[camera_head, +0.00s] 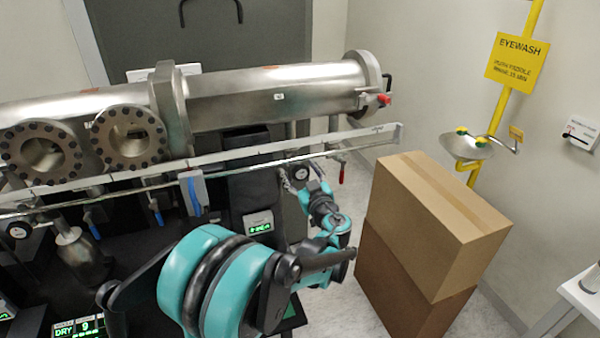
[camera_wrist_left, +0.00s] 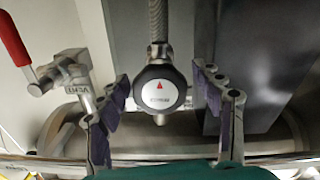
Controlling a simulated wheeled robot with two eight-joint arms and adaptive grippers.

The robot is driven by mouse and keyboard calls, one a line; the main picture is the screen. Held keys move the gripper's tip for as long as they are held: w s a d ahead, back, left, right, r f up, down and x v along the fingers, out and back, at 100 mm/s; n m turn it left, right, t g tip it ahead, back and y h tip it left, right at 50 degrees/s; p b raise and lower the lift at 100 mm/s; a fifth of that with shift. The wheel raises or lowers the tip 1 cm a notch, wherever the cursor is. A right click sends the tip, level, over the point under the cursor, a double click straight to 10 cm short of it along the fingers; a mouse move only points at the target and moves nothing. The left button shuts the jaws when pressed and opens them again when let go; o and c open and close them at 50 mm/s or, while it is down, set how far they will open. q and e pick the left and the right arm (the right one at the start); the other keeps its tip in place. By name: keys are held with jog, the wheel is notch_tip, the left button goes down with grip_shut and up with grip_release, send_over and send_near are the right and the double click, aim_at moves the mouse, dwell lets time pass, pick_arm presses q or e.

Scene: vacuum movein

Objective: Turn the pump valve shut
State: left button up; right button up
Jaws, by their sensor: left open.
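A round knob (camera_wrist_left: 159,88) with a white face, a black rim and a red triangle sits at the centre of the left wrist view, below a braided hose. Small print on its face is too blurred to read, so I cannot tell for sure that it is the pump valve. In the head view it shows small (camera_head: 300,174) under the rail. My left gripper (camera_head: 305,184) is at the knob. Its two purple-padded fingers (camera_wrist_left: 162,82) are open, one on either side of the knob, with visible gaps. My right gripper is not in view.
A red-handled valve (camera_wrist_left: 70,80) is left of the gripper in the wrist view. A steel chamber (camera_head: 270,95) and a metal rail (camera_head: 280,148) run above the arm. Stacked cardboard boxes (camera_head: 430,220) stand close to its right. An eyewash basin (camera_head: 466,147) is beyond.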

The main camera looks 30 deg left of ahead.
pick_arm(q)
jog(key=c, duration=1.2)
